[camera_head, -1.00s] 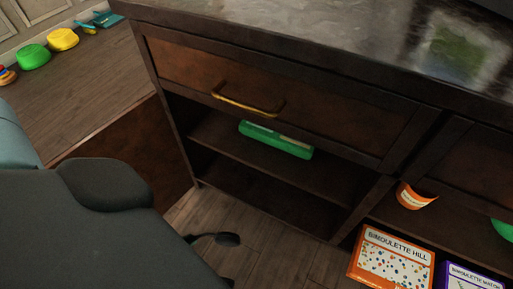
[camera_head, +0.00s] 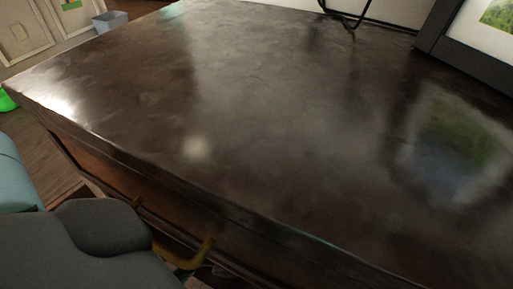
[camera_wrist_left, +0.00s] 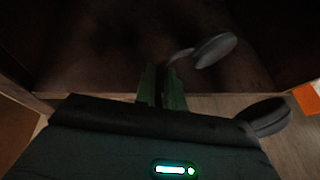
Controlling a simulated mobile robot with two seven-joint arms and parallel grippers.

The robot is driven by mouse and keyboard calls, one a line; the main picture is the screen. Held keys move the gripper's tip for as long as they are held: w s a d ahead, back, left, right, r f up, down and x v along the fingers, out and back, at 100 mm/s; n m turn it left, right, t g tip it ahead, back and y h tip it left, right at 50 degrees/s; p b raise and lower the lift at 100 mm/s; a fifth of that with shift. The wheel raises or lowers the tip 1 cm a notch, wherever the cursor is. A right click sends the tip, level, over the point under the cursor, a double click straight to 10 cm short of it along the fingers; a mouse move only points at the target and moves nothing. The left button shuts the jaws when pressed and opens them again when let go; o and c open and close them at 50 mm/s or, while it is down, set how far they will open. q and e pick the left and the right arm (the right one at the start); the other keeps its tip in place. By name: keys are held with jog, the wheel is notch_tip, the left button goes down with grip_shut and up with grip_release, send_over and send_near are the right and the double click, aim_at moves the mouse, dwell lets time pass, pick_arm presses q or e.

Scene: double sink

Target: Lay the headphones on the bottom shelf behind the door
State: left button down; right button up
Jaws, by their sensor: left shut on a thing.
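My left gripper (camera_wrist_left: 163,88) shows in the left wrist view with green fingers, shut on the headphones. Their thin band runs from the fingertips to one grey ear cup (camera_wrist_left: 215,50), which is over the dark cabinet shelf (camera_wrist_left: 90,75). The other grey ear cup (camera_wrist_left: 265,117) hangs at the right, nearer the camera, over the floor in front of the shelf edge. I cannot tell whether the headphones touch the shelf. My right gripper is not in view.
The dark, glossy cabinet top (camera_head: 250,120) fills most of the head view. A framed picture (camera_head: 490,45) stands at back right. In the left wrist view, an orange object (camera_wrist_left: 307,97) is at the right edge.

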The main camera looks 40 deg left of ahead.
pick_arm(q)
jog(key=w, duration=0.4)
jog(key=w+b, duration=0.1)
jog(key=w, duration=0.4)
jog(key=w+d+b, duration=0.1)
jog(key=w, duration=0.4)
jog(key=w+b, duration=0.1)
jog(key=w, duration=0.3)
jog(key=shift+d, duration=0.1)
jog(key=shift+f+b, duration=0.45)
jog(key=shift+f, duration=0.3)
jog(key=c, duration=1.5)
grip_release()
